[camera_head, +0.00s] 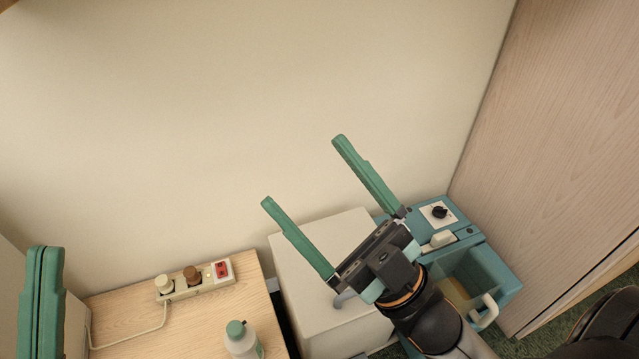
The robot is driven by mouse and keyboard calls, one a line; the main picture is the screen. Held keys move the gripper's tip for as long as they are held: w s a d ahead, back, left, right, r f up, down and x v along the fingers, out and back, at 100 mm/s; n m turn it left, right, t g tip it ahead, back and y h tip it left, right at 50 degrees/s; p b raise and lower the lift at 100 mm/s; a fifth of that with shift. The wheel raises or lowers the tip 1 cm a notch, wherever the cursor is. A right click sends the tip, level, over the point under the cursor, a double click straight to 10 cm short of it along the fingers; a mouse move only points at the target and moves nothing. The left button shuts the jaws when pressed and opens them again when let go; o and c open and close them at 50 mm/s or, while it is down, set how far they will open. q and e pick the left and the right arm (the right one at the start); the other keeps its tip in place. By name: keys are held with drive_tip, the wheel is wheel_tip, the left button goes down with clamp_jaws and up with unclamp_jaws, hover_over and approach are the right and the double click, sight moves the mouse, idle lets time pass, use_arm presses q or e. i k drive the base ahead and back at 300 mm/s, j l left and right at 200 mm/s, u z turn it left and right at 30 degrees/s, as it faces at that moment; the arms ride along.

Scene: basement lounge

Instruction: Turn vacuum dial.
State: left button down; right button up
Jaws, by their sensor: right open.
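The vacuum dial (439,212) is a small black knob on a white square plate. It sits on top of the teal vacuum (462,236), which has a clear bin and a pale handle and stands at the lower right by the wood panel. My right gripper (304,170) is open and empty, its two green fingers spread wide and pointing up and left. It is in front of and left of the dial, apart from it, and its wrist hides part of the vacuum. My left gripper (42,250) shows at the lower left edge with its green fingers together and nothing visible between them.
A white box-like cabinet (310,235) stands left of the vacuum. A wooden table (125,325) holds a power strip (195,281) with plugs and a red switch, and a white bottle (240,340) with a green cap. A wood panel (560,150) bounds the right.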

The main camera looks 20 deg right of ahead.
sight(439, 213)
drive_tip(key=z, duration=1.85)
drive_tip(key=i+l, duration=0.45)
drive_tip(key=l, duration=0.15)
drive_tip(key=i+l+u, duration=0.15)
drive_tip(key=l, duration=0.2)
drive_tip(key=i+l+u, duration=0.15)
drive_tip(key=l, duration=0.25)
drive_tip(key=i+u, duration=0.1)
drive_tip(key=u, duration=1.95)
